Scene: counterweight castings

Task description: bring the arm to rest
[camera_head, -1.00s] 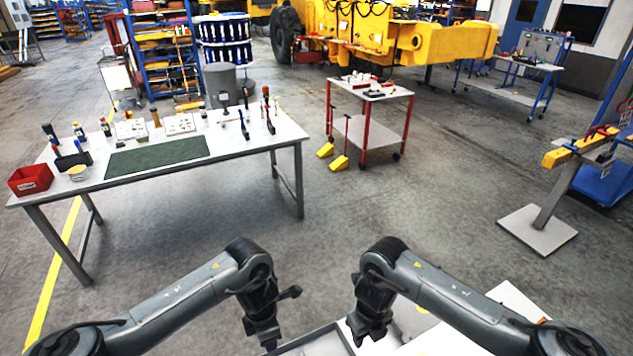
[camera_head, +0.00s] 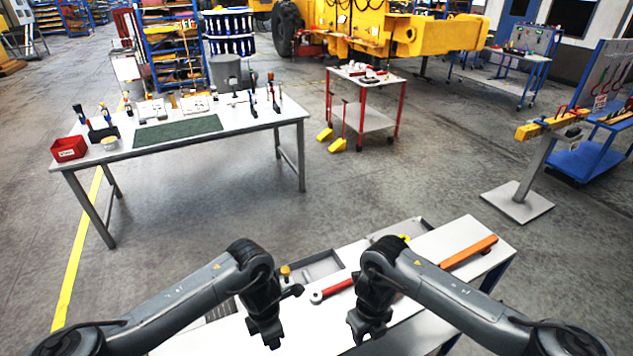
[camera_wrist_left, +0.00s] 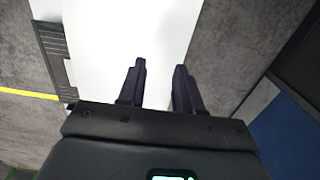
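My left gripper (camera_head: 268,332) hangs down at the bottom middle of the head view. In the left wrist view my left gripper (camera_wrist_left: 160,66) has its two dark fingers apart with nothing between them, above a white surface. My right gripper (camera_head: 368,328) points down in front of the white near table (camera_head: 480,238). Its fingers are dark and foreshortened, so I cannot tell whether they are open or shut. I see nothing held in it. Both arms are bent at similar angles, with the grippers side by side and apart.
The near table bears a red-ended wrench (camera_head: 331,291), an orange bar (camera_head: 468,251) and grey trays (camera_head: 318,265). A workbench (camera_head: 245,118) with a green mat (camera_head: 178,131) stands further left. A red cart (camera_head: 365,122) and a yellow-topped stand (camera_head: 530,170) stand beyond. Open floor lies between them.

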